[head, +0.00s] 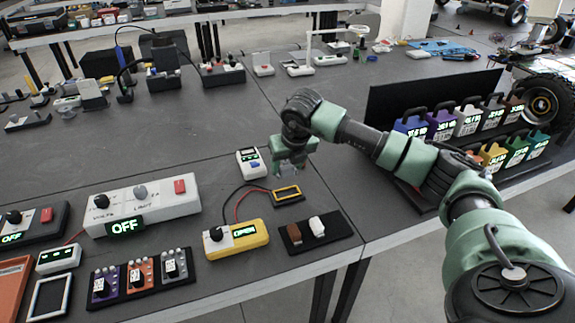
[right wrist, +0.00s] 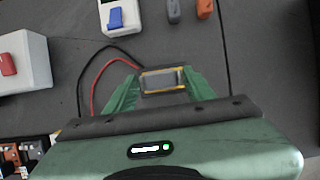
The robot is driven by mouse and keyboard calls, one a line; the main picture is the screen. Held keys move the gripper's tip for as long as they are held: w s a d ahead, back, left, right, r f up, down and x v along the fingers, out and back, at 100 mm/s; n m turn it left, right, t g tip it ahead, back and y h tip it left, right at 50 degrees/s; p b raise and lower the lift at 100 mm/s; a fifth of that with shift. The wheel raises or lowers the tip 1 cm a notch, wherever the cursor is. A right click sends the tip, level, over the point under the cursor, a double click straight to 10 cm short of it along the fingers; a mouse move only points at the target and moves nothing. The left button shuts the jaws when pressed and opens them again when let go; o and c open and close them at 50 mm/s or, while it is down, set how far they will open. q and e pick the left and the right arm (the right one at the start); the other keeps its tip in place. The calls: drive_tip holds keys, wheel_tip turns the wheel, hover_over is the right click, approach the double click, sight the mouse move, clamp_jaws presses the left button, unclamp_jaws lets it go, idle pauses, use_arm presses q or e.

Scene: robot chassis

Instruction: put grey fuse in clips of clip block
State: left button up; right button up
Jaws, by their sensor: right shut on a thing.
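The clip block (head: 288,195) is a dark block with a yellow frame, lying on the grey table with red and black wires to a yellow meter. My right gripper (head: 289,168) points down just behind and above it, shut on a small grey piece, the grey fuse (head: 288,171). In the right wrist view a grey piece (right wrist: 162,79) shows between the green fingertips, lined up over the yellow frame of the block (right wrist: 165,97). I cannot tell whether it touches the clips. My left gripper is not in view.
The yellow meter (head: 237,238) reads OPEN. A black tray (head: 335,237) with a brown and a white piece lies in front of the block. A white box with a blue switch (head: 250,163) stands behind; a large white power box (head: 140,207) reads OFF at the left.

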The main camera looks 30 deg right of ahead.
sight(288, 177)
drive_tip(key=shift+f+b, duration=0.55)
drive_tip(key=shift+f, duration=0.3)
wheel_tip(288, 177, down, 4)
drive_tip(key=b, duration=0.3)
drive_tip(key=shift+r, duration=0.1)
drive_tip(key=shift+d+b, duration=0.1)
drive_tip(key=shift+b, duration=0.3)
idle(0.7)
drive_tip(key=shift+f, duration=0.3)
drive_tip(key=shift+s+d+f+b, duration=0.15)
drive_tip(key=shift+d+f+b, duration=0.05)
drive_tip(key=shift+f+b, duration=0.6)
drive_tip(key=shift+r, duration=0.15)
drive_tip(key=shift+r, duration=0.2)
